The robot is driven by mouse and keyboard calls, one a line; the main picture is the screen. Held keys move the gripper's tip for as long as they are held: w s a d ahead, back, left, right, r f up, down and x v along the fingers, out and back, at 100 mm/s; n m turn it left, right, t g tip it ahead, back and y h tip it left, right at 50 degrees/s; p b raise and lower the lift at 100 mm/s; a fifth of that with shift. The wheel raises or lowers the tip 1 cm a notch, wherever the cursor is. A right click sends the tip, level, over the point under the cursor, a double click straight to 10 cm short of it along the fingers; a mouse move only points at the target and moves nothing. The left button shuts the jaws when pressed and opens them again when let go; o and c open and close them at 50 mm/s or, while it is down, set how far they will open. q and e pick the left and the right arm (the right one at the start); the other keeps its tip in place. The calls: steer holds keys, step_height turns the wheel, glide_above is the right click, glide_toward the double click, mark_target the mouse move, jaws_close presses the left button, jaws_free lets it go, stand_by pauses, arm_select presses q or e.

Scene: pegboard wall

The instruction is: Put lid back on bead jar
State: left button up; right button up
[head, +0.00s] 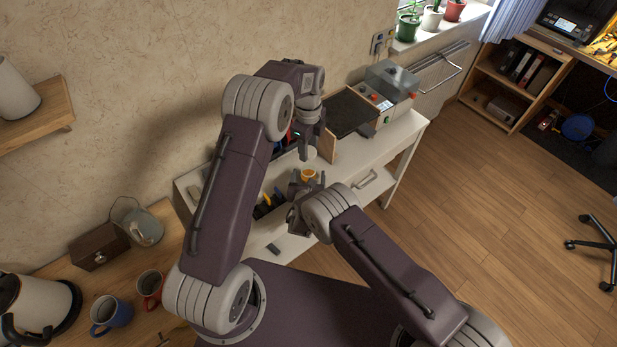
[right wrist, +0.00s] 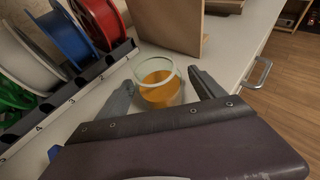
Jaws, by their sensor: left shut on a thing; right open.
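The bead jar (right wrist: 158,92) is a clear round jar with orange beads. It stands upright on the white worktop, its pale rim uncovered in the right wrist view; it also shows in the head view (head: 310,175). My right gripper (right wrist: 164,92) is open, with one finger on each side of the jar; I cannot tell whether they touch it. It also shows in the head view (head: 308,186). My left gripper (head: 307,153) points down above and behind the jar, shut on a small pale disc, apparently the lid (head: 312,152), partly hidden by the fingers.
A rack with white, blue (right wrist: 66,38), red (right wrist: 100,22) and green spools stands close left of the jar in the right wrist view. A wooden panel (right wrist: 168,25) stands behind it. A clear-covered machine (head: 388,88) stands farther right. The worktop's front edge is near.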

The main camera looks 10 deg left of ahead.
jaws_close()
arm_select(q)
glide_above(308, 175)
steer(key=w, duration=0.2)
steer(key=shift+w+a+f, duration=0.1)
steer(key=shift+f, duration=1.15)
steer(key=shift+a+f, duration=0.1)
steer(key=shift+f, duration=1.15)
steer(key=shift+f, duration=0.9)
steer(key=shift+f, duration=0.55)
